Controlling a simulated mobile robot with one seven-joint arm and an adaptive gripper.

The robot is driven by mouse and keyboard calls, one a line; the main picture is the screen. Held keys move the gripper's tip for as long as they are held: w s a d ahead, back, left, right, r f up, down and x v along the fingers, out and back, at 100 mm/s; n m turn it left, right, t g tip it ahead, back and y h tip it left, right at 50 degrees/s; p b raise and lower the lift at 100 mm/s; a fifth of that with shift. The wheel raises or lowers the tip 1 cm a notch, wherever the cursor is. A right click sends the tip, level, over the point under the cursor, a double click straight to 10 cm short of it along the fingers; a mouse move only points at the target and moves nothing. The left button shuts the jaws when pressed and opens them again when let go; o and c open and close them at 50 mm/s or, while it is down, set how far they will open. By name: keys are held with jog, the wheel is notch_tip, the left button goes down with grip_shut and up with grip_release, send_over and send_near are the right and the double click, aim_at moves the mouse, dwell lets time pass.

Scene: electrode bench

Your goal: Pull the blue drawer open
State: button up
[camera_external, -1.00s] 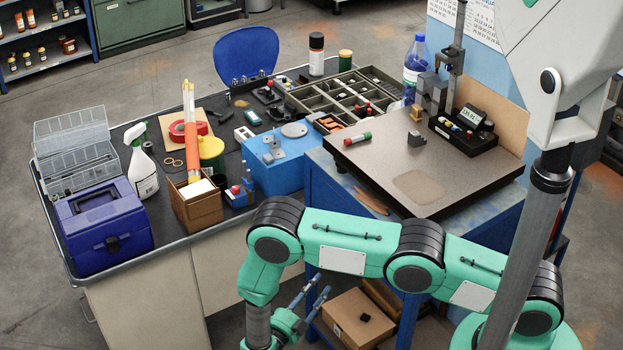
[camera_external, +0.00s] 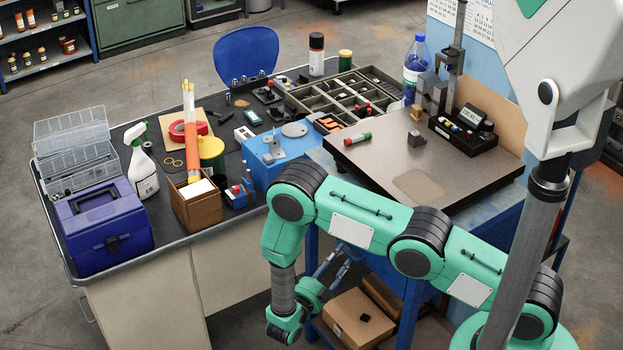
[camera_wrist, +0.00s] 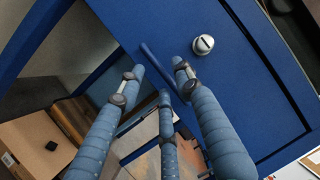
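The blue drawer front (camera_wrist: 245,85) fills the upper right of the wrist view, with a round silver lock (camera_wrist: 204,45) on it. A slim blue handle bar (camera_wrist: 156,66) runs slanting along the drawer front, left of the lock. My gripper (camera_wrist: 160,80) has three blue padded fingers, spread open. In the wrist view the bar shows between the fingertips; I cannot tell whether they touch it. In the external view my gripper (camera_external: 338,262) is at the blue stand below the stone plate, and my arm hides most of the drawer front.
A cardboard box (camera_external: 358,318) lies on the stand's lower shelf, also seen at the left of the wrist view (camera_wrist: 35,140). The stone plate (camera_external: 450,185) tops the stand. The bench (camera_external: 225,248) with a blue toolbox (camera_external: 104,226) is to the left.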

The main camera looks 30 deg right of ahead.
jog(key=shift+x, duration=0.75)
grip_shut()
jog(key=shift+a, duration=0.1)
jog(key=a+b, duration=0.2)
jog(key=a, duration=2.6)
jog(key=shift+a, duration=0.3)
jog(key=shift+f, duration=0.1)
grip_release()
